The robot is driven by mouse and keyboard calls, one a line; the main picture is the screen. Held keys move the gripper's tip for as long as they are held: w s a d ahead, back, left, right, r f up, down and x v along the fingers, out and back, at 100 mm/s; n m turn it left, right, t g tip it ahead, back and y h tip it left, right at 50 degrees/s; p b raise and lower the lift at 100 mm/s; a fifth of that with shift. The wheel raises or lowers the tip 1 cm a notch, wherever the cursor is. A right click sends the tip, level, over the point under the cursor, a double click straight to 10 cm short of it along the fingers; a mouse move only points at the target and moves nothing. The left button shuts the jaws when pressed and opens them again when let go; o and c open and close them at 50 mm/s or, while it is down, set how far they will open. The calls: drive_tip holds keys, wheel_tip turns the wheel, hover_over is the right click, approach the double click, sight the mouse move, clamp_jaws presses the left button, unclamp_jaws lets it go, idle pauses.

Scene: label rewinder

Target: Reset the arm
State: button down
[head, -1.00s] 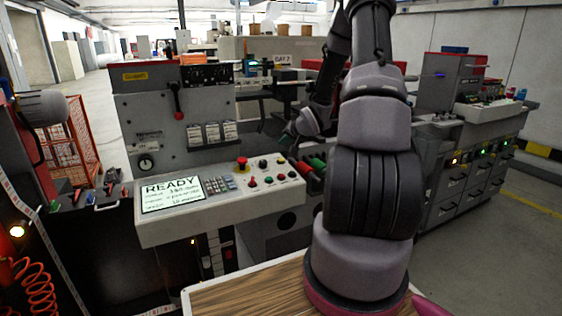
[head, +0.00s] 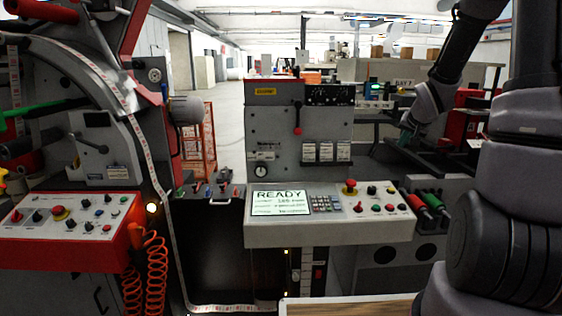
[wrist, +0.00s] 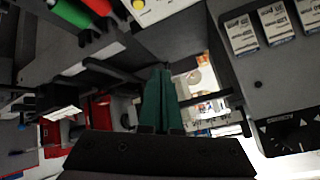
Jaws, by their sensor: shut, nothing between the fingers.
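My arm rises on the right of the head view and bends over and down, with its wrist near the right side of the grey rewinder cabinet. My gripper (wrist: 160,100) shows in the wrist view as two dark green fingers lying together, shut and empty. In the head view the fingers are small and hard to make out. The grey console (head: 330,232) has a screen (head: 279,202) reading READY, a keypad and several buttons. In the wrist view, red and green handles (wrist: 80,15) are at the upper left, apart from the fingers.
A red control panel (head: 70,235) and a label web (head: 150,165) are on the left, with an orange coiled hose (head: 157,270) below. A red lever (head: 297,118) projects from the cabinet. A wooden-topped surface (head: 350,306) is at the bottom. An open aisle lies behind.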

drive_tip(key=s+a+r+g, duration=0.1)
drive_tip(key=s+a+r, duration=0.3)
drive_tip(key=s+r, duration=0.25)
drive_tip(key=s+a+r, duration=0.4)
drive_tip(key=s+r, duration=0.2)
drive_tip(key=s, duration=0.2)
drive_tip(key=s+a+r+n+y, duration=0.1)
drive_tip(key=s+a, duration=0.2)
drive_tip(key=s, duration=0.4)
drive_tip(key=s+a+r+n+g+y, duration=0.1)
drive_tip(key=s+a, duration=0.3)
drive_tip(key=s, duration=0.4)
drive_tip(key=shift+a+r+y, duration=0.2)
drive_tip(key=shift+r+y, duration=0.5)
drive_tip(key=shift+r, duration=0.05)
